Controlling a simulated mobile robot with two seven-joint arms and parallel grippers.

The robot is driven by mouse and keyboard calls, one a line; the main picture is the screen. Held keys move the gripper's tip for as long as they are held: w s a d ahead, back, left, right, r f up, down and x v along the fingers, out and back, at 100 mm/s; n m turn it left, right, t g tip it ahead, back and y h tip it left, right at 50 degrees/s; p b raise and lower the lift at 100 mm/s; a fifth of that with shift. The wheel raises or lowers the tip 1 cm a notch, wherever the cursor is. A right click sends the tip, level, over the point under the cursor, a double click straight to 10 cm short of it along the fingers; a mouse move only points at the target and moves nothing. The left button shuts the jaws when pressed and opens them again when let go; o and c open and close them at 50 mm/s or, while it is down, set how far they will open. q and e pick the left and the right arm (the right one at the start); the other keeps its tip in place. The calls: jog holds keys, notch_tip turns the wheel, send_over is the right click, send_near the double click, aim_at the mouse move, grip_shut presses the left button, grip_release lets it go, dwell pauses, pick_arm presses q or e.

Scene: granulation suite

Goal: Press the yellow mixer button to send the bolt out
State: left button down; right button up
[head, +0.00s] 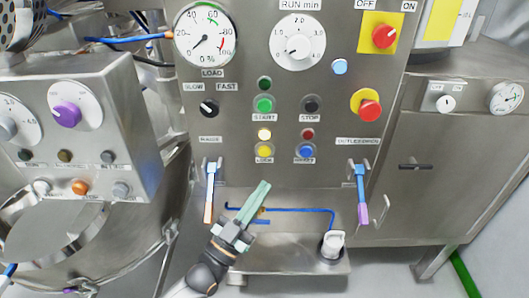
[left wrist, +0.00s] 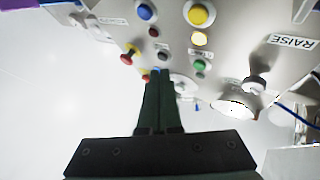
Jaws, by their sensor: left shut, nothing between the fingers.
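The yellow button (head: 264,150) sits low on the steel control panel (head: 237,172), below a lit yellowish lamp (head: 264,134). In the left wrist view the yellow button (left wrist: 199,14) is at the top, right of the fingertips. My left gripper (head: 265,184) is shut and empty, with its green fingers pointing up toward the panel. In the head view its tips are below the yellow button and apart from it. The shut fingers (left wrist: 160,77) also show in the left wrist view. I see no bolt. My right gripper is not in view.
A blue button (head: 304,151) is right of the yellow one, under a red lamp (head: 307,134). The green start button (head: 264,104) is above. Blue-handled latches (head: 211,185) (head: 361,185) flank the panel bottom. A steel tray (head: 285,266) with a white-topped fitting (head: 333,242) is below.

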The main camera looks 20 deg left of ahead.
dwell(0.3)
pick_arm(q)
jog(key=b, duration=0.5)
send_near(265, 151)
jog(key=shift+w+d+r, duration=0.8)
jog(key=shift+w+d, duration=0.15)
jog(key=shift+w, duration=0.05)
jog(key=shift+w+d+r, duration=0.75)
jog(key=shift+w+d, duration=0.15)
jog(key=shift+w, duration=0.05)
jog(key=shift+w, duration=0.1)
jog(key=shift+w+a, duration=0.1)
jog(key=shift+w, duration=0.15)
